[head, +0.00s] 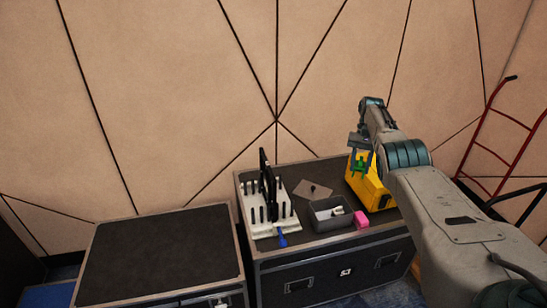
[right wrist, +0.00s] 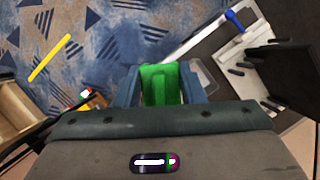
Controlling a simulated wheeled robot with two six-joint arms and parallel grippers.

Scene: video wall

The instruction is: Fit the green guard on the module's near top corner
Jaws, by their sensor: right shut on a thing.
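The green guard (head: 359,168) is held in my right gripper (head: 361,150), up in the air in front of the yellow box at the case's right side. In the right wrist view the guard (right wrist: 160,84) sits between the two fingers, which are shut on it. The module looks to be the thin black upright panel (head: 267,182) in the white pegged rack (head: 266,225), well to the left of the gripper and apart from the guard. The black panel also shows partly at the right of the right wrist view (right wrist: 288,70). My left gripper is not in view.
The dark case top (head: 300,171) also holds a grey bin (head: 320,222) with small things in it, a pink block (head: 361,219), a flat plate (head: 312,191), the yellow box (head: 371,189) and a blue-handled tool (head: 282,238). A lower case (head: 160,255) at left is bare.

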